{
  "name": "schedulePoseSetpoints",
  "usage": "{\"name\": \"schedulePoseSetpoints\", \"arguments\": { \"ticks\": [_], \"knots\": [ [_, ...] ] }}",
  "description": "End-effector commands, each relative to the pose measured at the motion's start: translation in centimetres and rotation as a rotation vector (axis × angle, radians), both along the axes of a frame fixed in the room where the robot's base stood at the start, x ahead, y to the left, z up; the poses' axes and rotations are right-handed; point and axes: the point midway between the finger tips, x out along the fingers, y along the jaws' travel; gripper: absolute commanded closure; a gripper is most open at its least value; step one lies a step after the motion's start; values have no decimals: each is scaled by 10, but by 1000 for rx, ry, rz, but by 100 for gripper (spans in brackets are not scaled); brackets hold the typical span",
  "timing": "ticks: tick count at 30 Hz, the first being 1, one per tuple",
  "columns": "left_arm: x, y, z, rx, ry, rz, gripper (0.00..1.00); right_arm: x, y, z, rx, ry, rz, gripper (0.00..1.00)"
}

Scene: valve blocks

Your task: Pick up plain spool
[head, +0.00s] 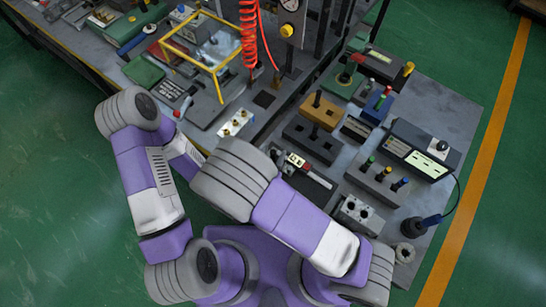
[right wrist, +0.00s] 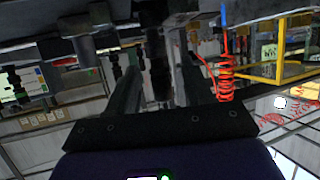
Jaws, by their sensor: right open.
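Several spools with knobs stand upright in blocks on the bench in the head view. A brown-orange block (head: 321,111) has a dark-topped spool (head: 317,99). I cannot tell for certain which spool is the plain one. My right gripper (right wrist: 160,72) is open in the right wrist view, with dark upright parts seen between and beyond its fingers. In the head view it is mostly hidden by my right arm, near a dark spot (head: 276,154). My left gripper is hidden.
A meter box (head: 424,148) and a dark blue round tool (head: 413,227) stand to the right. A metal block with two holes (head: 358,214) lies at the front. A yellow frame (head: 205,62) and red coiled hose (head: 249,35) are at the back left.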

Motion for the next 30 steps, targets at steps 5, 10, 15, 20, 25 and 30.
{"name": "schedulePoseSetpoints", "arguments": {
  "ticks": [5,10,15,20,25,30],
  "knots": [
    [0,0,-3,0,-1,0,72,17,-6,-8,1,0,-1,49],
    [0,0,-3,0,-1,0,72,18,-6,-8,0,0,1,49],
    [0,0,-3,0,-1,0,72,18,-6,-8,0,0,1,63],
    [0,0,-3,0,-1,0,72,18,-6,-8,1,1,1,88],
    [0,0,-3,0,-1,0,72,18,-6,-8,1,1,1,100],
    [0,0,-3,0,-1,0,72,18,-6,-7,0,-1,1,100]
  ]
}}
